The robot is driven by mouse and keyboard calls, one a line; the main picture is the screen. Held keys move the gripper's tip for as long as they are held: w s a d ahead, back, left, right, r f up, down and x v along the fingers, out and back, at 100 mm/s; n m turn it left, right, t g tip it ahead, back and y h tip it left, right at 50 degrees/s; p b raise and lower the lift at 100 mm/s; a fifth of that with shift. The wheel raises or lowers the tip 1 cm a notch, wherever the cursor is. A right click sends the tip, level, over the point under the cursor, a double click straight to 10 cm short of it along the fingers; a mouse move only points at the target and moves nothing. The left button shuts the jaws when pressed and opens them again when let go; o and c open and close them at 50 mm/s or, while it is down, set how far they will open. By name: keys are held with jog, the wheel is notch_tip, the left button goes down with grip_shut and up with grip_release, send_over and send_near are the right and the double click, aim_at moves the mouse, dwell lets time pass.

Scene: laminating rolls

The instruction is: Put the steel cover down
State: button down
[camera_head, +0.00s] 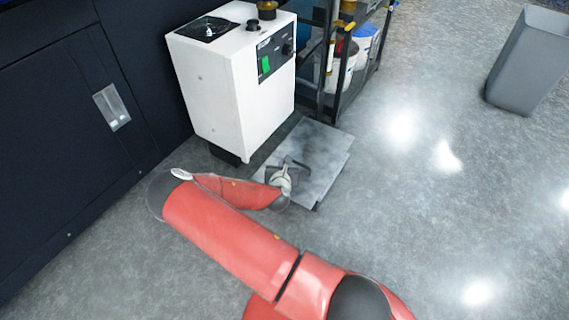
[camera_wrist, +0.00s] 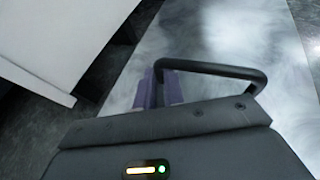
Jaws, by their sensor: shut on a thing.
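The steel cover (camera_head: 328,150) is a flat, mottled grey square plate, low at the floor beside the white machine. Its surface also fills the upper middle of the wrist view (camera_wrist: 215,35). A black bar handle (camera_wrist: 215,67) stands up from it. My gripper (camera_head: 285,171) is over the left part of the plate in the head view. In the wrist view its purple fingers (camera_wrist: 164,88) are shut on one end of the handle. A dark edge shows along the plate's lower right side. I cannot tell whether the plate touches the floor.
The white machine (camera_head: 235,80) stands close at the plate's upper left. A dark rack (camera_head: 350,85) with white buckets is just behind the plate. A dark cabinet (camera_head: 75,120) lines the left. A grey bin (camera_head: 528,60) stands far right. The floor to the right is clear.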

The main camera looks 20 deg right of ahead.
jog(key=shift+f, duration=0.25)
dwell(0.4)
jog(key=c, duration=1.4)
grip_release()
